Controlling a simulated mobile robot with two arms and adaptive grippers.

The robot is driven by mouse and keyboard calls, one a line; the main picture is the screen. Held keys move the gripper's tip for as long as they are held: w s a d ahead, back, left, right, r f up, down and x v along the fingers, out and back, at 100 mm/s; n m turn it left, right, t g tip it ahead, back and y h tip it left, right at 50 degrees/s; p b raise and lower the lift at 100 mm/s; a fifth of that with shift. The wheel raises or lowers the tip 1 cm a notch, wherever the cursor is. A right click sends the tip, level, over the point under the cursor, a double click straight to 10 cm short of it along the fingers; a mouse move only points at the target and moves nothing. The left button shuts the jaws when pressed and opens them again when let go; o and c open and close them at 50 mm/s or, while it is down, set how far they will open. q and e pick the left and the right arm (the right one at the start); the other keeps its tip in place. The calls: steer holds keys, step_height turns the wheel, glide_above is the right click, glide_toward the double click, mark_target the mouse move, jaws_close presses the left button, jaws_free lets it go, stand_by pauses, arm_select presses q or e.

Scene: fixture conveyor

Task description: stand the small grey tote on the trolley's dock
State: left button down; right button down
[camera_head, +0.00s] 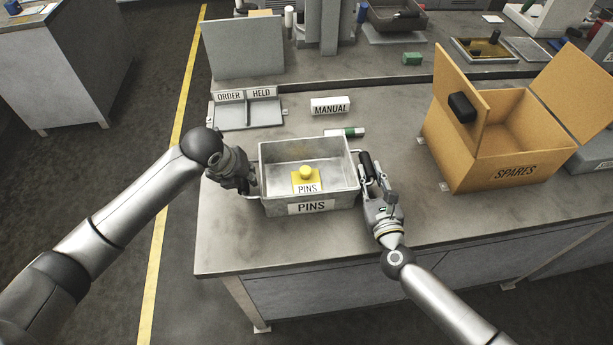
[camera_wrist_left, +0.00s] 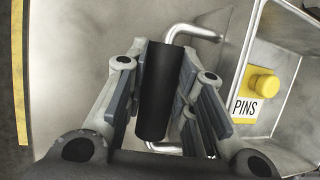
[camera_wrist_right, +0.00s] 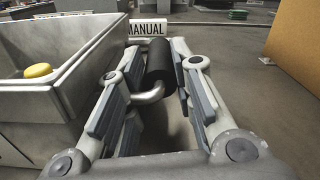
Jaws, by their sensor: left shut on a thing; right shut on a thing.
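The small grey tote (camera_head: 270,151), labelled PINS, stands near the front edge of the workbench. Inside it are a yellow knob and a yellow PINS card (camera_head: 306,183). My left gripper (camera_head: 248,180) is at the tote's left handle; in the left wrist view its fingers are on both sides of the black grip (camera_wrist_left: 160,90). My right gripper (camera_head: 372,178) is at the right handle; in the right wrist view its fingers flank that black grip (camera_wrist_right: 159,62). Both are shut on the handles. The tote looks level; whether it touches the bench is unclear. No trolley or dock is recognisable.
An open cardboard SPARES box (camera_head: 480,180) stands to the right on the bench (camera_head: 400,235). An ORDER/HELD tray (camera_head: 247,116), a MANUAL block (camera_head: 330,106) and a green-and-white item (camera_head: 345,132) lie behind the tote. A yellow floor line (camera_head: 172,172) runs along the left.

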arm_select(q)
steer(key=shift+w+r, duration=0.1)
steer(key=shift+r, duration=0.2)
arm_select(e)
steer(key=shift+r, duration=0.25)
